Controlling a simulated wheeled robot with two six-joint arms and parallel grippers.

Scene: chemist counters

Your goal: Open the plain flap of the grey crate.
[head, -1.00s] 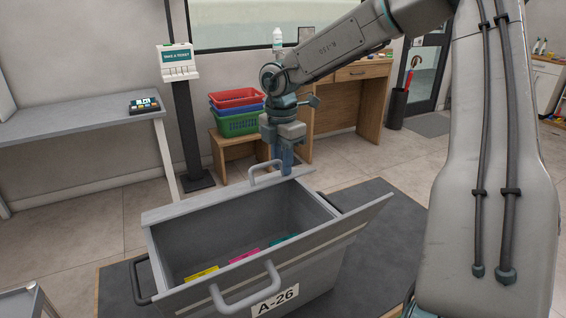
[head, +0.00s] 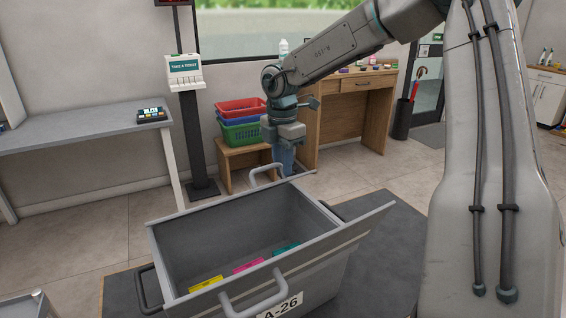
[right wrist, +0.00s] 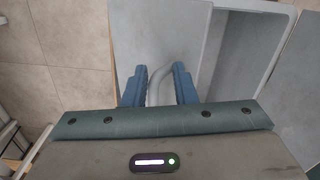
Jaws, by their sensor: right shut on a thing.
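The grey crate (head: 168,252) stands open at the bottom middle of the head view. Its near flap, with the A-26 label (head: 283,305) and a grey handle (head: 262,296), leans outward. Its far flap (head: 228,201) shows no label and appears as a narrow, nearly edge-on strip in the head view. In the right wrist view this far flap (right wrist: 187,38) is a flat grey panel beside the crate's opening. My right gripper (head: 285,165) is shut on the far flap's handle (right wrist: 154,84), with its blue fingers either side. My left gripper is out of view.
Yellow (head: 206,284), pink (head: 248,265) and teal (head: 286,249) items lie inside the crate. The crate stands on a dark mat (head: 385,240). Behind are stacked baskets (head: 242,133) on a low wooden stand, a ticket post (head: 193,130) and a wooden desk (head: 345,115).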

